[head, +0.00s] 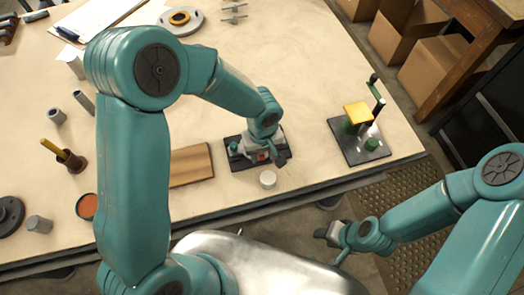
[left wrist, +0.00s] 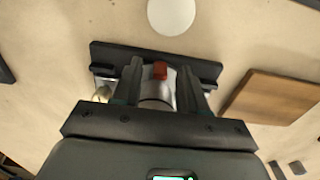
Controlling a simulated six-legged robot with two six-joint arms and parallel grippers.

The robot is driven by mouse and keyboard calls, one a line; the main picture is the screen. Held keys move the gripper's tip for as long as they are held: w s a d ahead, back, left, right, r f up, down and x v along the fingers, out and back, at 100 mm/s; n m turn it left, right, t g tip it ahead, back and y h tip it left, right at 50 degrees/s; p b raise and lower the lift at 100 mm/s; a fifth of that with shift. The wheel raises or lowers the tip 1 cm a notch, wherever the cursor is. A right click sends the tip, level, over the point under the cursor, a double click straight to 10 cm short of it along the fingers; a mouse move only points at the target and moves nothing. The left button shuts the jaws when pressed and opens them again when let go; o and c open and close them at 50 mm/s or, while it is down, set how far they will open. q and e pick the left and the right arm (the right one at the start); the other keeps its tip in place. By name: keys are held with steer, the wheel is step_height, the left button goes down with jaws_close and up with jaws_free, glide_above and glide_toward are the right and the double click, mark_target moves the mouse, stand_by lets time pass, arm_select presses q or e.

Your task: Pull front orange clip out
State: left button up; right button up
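The orange clip (head: 262,156) shows as a small red-orange piece on the front of a grey casing on a dark base plate (head: 238,164). In the left wrist view the clip (left wrist: 160,70) sits at the end of the rounded grey casing (left wrist: 157,92), between my fingers. My left gripper (left wrist: 160,76) points down at the casing with its fingers apart, one on each side, and a gap shows between each fingertip and the clip. The gripper hides much of the casing in the head view. My right gripper (head: 330,233) is away from the table at lower right; its fingers are unclear.
A white round piece (head: 268,179) lies just in front of the base plate. A wooden board (head: 191,165) lies to its left. A dark plate with a yellow-topped fixture (head: 357,112) stands to the right. The table's front edge is close.

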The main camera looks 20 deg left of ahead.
mark_target(262, 156)
arm_select(q)
steer(key=shift+w+a+r, duration=0.1)
step_height(262, 156, up, 16)
steer(key=shift+b, duration=0.4)
steer(key=shift+s, duration=0.2)
stand_by(0.4)
